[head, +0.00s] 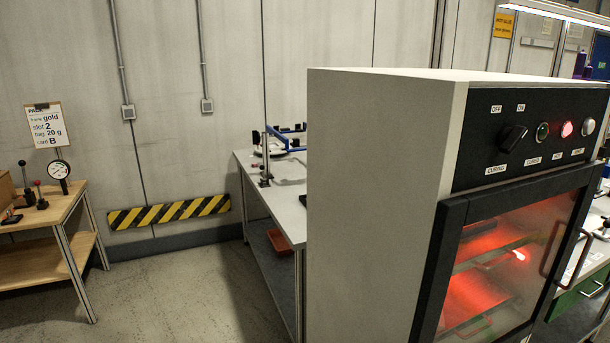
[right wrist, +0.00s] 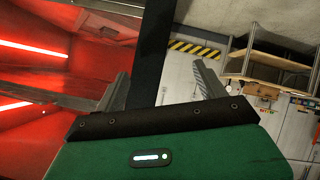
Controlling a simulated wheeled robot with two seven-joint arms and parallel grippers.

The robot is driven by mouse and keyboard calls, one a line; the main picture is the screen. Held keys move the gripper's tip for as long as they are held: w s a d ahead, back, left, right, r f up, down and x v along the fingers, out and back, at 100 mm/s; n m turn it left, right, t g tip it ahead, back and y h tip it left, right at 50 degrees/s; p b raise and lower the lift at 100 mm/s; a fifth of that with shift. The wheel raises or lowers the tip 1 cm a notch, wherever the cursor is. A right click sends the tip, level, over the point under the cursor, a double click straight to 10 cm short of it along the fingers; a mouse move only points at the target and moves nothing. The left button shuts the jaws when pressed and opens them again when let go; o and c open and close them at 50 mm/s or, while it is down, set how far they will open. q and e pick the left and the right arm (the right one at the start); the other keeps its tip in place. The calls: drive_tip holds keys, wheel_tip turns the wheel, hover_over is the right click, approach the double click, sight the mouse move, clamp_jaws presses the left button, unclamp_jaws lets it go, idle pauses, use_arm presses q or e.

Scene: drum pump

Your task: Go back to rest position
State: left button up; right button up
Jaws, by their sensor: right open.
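My right gripper (right wrist: 165,85) shows in the right wrist view. Its two grey fingers are spread wide apart with nothing held between them. A dark upright bar (right wrist: 154,50), which looks like the oven's door frame, stands behind the gap between the fingers; I cannot tell whether it touches them. The curing oven (head: 375,170) fills the right of the head view. Its glass door (head: 510,255) glows red, and a red lamp (head: 566,129) is lit on its panel. The glowing oven interior (right wrist: 50,65) fills the left of the wrist view. My left gripper is not in view.
A grey bench (head: 285,205) with blue-armed equipment stands behind the oven. A wooden-topped table (head: 60,213) with a dial gauge (head: 59,170) and a sign (head: 46,126) are at the left. Open floor (head: 185,290) lies between. A door handle (head: 553,248) sticks out at the oven's front.

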drive_tip(key=s+a+f+m+g+h, duration=0.1)
drive_tip(key=s+f+m+g+h, duration=0.2)
drive_tip(key=s+f, duration=0.65)
drive_tip(key=s+a+f+m+g, duration=0.25)
drive_tip(key=s+f+g, duration=0.35)
drive_tip(key=s, duration=0.6)
wheel_tip(320, 180, down, 32)
drive_tip(key=s+d+f, duration=0.2)
drive_tip(key=s+f, duration=0.7)
drive_tip(key=s+d+f+g, duration=0.1)
drive_tip(key=s+d+f, duration=0.1)
drive_tip(key=s+f, duration=0.7)
drive_tip(key=shift+s+f+p, duration=0.3)
drive_tip(key=shift+s, duration=0.1)
drive_tip(key=shift+d, duration=0.1)
